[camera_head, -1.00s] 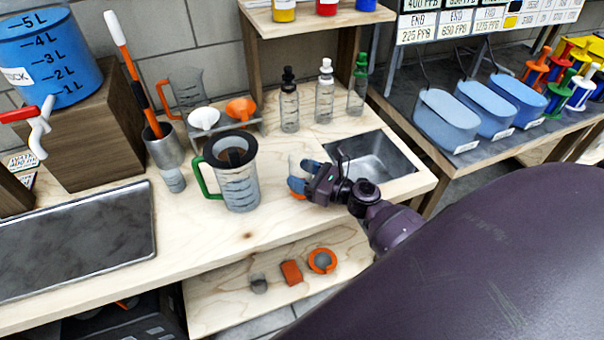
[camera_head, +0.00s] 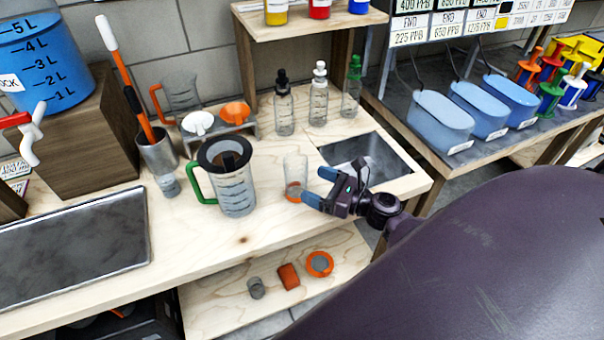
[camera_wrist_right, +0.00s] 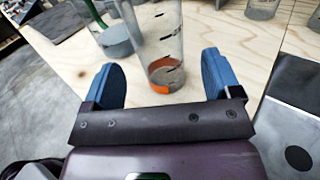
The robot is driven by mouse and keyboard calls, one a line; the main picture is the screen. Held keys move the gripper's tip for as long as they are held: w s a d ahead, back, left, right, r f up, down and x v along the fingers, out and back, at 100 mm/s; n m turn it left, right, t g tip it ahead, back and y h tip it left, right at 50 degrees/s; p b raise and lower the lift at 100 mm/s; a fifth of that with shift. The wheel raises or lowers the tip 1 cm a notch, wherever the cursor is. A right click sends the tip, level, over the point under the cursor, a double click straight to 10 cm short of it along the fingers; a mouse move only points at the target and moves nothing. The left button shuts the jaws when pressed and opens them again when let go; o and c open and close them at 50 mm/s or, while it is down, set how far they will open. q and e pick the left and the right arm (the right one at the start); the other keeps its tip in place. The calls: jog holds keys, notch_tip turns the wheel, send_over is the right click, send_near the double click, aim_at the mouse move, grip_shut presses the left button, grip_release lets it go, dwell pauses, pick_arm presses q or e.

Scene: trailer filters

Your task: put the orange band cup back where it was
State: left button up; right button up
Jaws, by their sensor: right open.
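The orange band cup (camera_head: 295,178) is a clear cup with an orange band at its base. It stands upright on the wooden counter, right of the green-handled pitcher (camera_head: 234,185). In the right wrist view the cup (camera_wrist_right: 158,40) stands just beyond the fingertips, roughly between them, with orange showing low on it. My right gripper (camera_head: 318,186) is open, its blue fingers close to the cup's right side; it also shows in the wrist view (camera_wrist_right: 163,75). Whether a finger touches the cup I cannot tell. My left gripper is not in view.
A metal sink (camera_head: 365,160) lies right of the cup, near the counter's edge. Several dropper bottles (camera_head: 318,100) stand behind. A small holder with white and orange funnels (camera_head: 236,113) is behind the pitcher. A lower shelf (camera_head: 225,290) holds small parts.

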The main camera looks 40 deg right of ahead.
jog(key=shift+v, duration=3.2)
jog(key=s+a+f+n+g+y, duration=0.15)
jog(key=s+a+n+g, duration=0.35)
jog(key=n, duration=0.5)
jog(key=s+a+f+n+g+h, duration=0.1)
jog(key=s+a+f+n+g, duration=0.2)
jog(key=a+n, duration=0.55)
jog(key=s+d+r+n+g+h, duration=0.3)
jog(key=s+d+n+g+h, duration=0.15)
jog(key=s+n+h, duration=0.65)
jog(key=w+f+n+t+y, duration=0.2)
jog(key=w+f+t, duration=0.5)
jog(key=w+f, duration=0.2)
jog(key=shift+a+f+y, duration=0.35)
jog(key=shift+a+f, duration=0.05)
jog(key=shift+f, duration=0.4)
jog(key=shift+n, duration=0.25)
